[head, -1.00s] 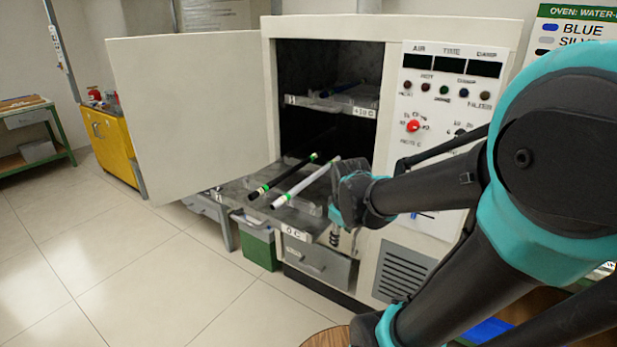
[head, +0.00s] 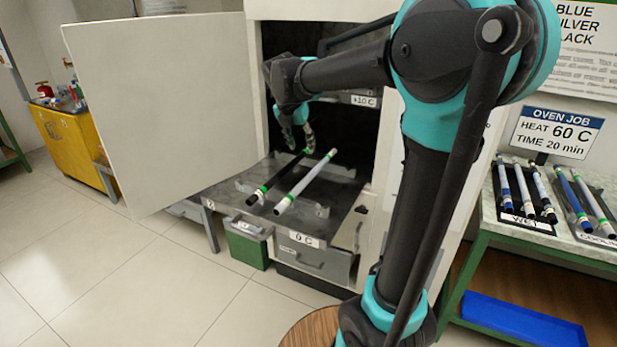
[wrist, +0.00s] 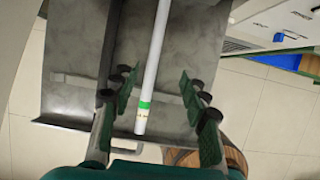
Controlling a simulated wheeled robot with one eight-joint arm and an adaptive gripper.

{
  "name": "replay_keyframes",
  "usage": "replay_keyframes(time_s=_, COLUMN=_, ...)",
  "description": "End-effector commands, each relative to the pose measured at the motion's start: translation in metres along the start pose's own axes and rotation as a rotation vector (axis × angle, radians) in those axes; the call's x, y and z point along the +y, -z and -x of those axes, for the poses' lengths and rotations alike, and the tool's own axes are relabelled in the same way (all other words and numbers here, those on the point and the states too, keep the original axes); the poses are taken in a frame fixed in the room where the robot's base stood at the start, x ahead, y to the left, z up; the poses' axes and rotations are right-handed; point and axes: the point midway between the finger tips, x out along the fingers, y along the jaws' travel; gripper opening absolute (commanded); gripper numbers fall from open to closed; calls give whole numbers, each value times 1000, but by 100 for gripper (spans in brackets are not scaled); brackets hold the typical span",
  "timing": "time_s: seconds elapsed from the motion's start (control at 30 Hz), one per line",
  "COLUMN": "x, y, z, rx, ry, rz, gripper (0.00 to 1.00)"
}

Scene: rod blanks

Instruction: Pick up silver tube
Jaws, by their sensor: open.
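My gripper (head: 297,140) is in the oven opening over the far ends of the tubes. In the wrist view my gripper (wrist: 158,100) is open, and the silver tube (wrist: 153,70) runs between its fingers, apart from both. Its green band shows near the fingertips. Only a dark strip of the black tube shows, left of it.
The open oven door (head: 160,110) stands at left. A rack shelf (head: 360,99) is above the tray. A green-framed bench (head: 555,238) at right holds more tubes on WET and cooling trays. A yellow cabinet (head: 75,145) is at far left; the floor ahead is clear.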

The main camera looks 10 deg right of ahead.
Motion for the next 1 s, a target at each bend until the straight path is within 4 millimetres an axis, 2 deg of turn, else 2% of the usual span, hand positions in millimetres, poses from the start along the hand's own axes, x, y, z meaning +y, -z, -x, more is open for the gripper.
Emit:
replay_keyframes(time_s=0.1, x=0, y=0, z=-25, rx=0, ry=0, rz=-2, gripper=45)
replay_keyframes(time_s=0.4, x=0, y=0, z=-82, rx=0, ry=-1, rz=-4, gripper=45)
replay_keyframes(time_s=0.53, x=0, y=0, z=-98, rx=0, ry=-1, rz=-5, gripper=45)
replay_keyframes(time_s=0.77, x=2, y=1, z=-111, rx=1, ry=-1, rz=-4, gripper=45)
replay_keyframes(time_s=1.0, x=8, y=2, z=-143, rx=0, ry=-1, rz=-4, gripper=45)
